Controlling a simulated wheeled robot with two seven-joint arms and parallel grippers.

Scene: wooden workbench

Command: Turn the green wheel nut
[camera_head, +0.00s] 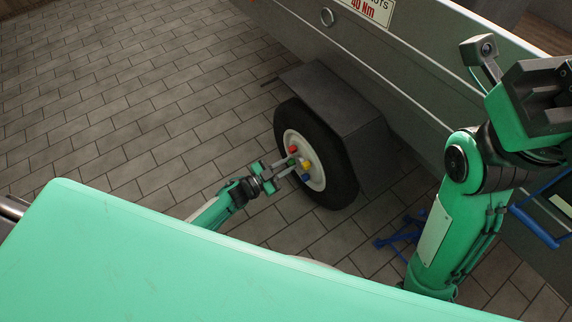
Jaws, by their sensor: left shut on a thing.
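The trailer wheel (345,170) has a black tyre and a pale rim with coloured nuts. The red nut (293,149) is at the top, the yellow nut (306,165) at the right and the blue nut (305,177) at the bottom. The green nut (292,162) is on the near left side, partly hidden by my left gripper (286,166). My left gripper reaches in from the lower left and is shut on the green nut. My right gripper (540,88) is raised at the upper right, away from the wheel; its fingertips are not clear.
A blue metal object (405,235) lies on the paving right of the wheel. The paving (120,110) at left is clear.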

